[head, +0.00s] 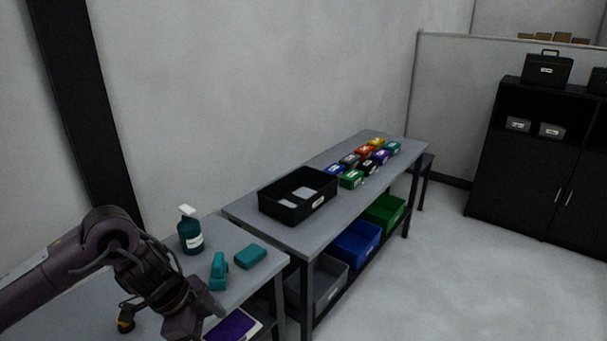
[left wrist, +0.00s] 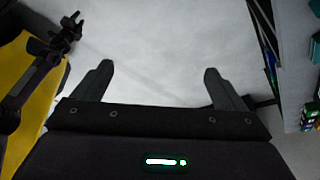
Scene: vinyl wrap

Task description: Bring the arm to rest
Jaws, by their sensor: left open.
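My left arm comes in from the left in the head view, over the near table (head: 255,287). Its gripper (head: 190,318) is low in the picture, close to the purple sheet (head: 230,326) near the table's front edge. In the left wrist view the two fingers of my left gripper (left wrist: 158,78) stand wide apart. Nothing is between them, and pale grey floor shows beyond.
A teal spray bottle (head: 191,236), a teal tool (head: 218,272) and a teal block (head: 250,256) are on the near table. A black tray (head: 298,208) and several coloured boxes (head: 351,179) stand on the farther table. Open floor (head: 430,270) lies to the right.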

